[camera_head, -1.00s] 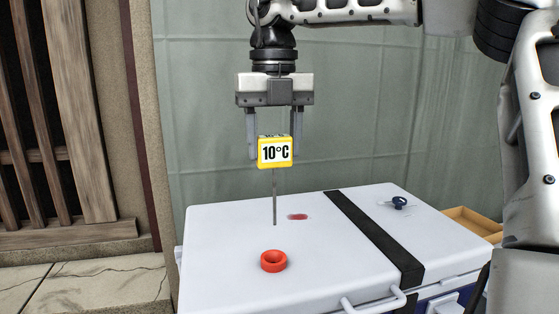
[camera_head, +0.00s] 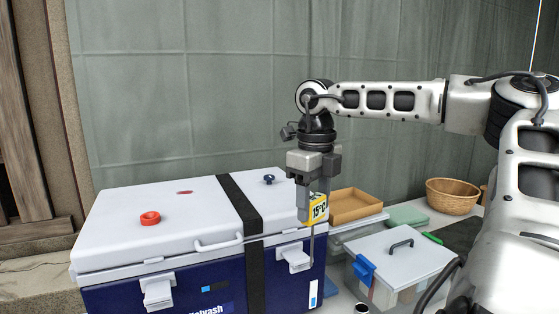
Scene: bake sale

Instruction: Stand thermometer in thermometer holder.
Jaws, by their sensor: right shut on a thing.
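The thermometer (camera_head: 318,208) has a yellow-framed square head reading "15°C" and a thin metal stem pointing down. My right gripper (camera_head: 311,199) is shut on its head, with the stem hanging in front of the cooler's right part. The red ring (camera_head: 150,218), which looks like the thermometer holder, lies on the left part of the white cooler lid, with a dark hole in its top. The gripper and thermometer are well to the right of the ring. My left gripper is not in view.
The blue cooler (camera_head: 215,280) has a white lid, a black strap (camera_head: 240,205) and a lid handle (camera_head: 218,243). A dark blue knob (camera_head: 269,179) and a red mark sit on the lid. To the right are a tan tray (camera_head: 355,207), a clear lidded box (camera_head: 405,255) and a wicker basket (camera_head: 452,196).

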